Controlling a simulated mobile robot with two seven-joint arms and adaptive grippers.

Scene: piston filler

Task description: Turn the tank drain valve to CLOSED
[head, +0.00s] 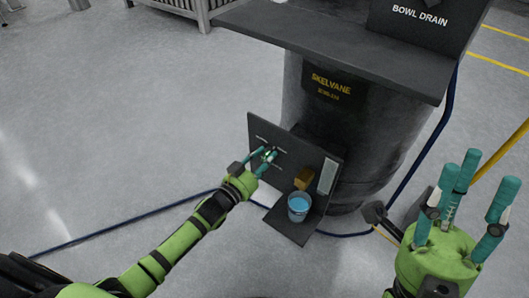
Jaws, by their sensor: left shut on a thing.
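A small dark panel (304,151) stands at the foot of the black tank (317,106). Small pale labels on it are too small to read. My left gripper (268,156), with teal fingers, is at the panel's left part and shut on the tank drain valve's handle. The fingers hide most of the valve, so I cannot tell its exact angle. My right gripper (466,196) is raised at the right, its teal fingers spread and empty, well away from the panel.
Blue and yellow hoses run nearby.

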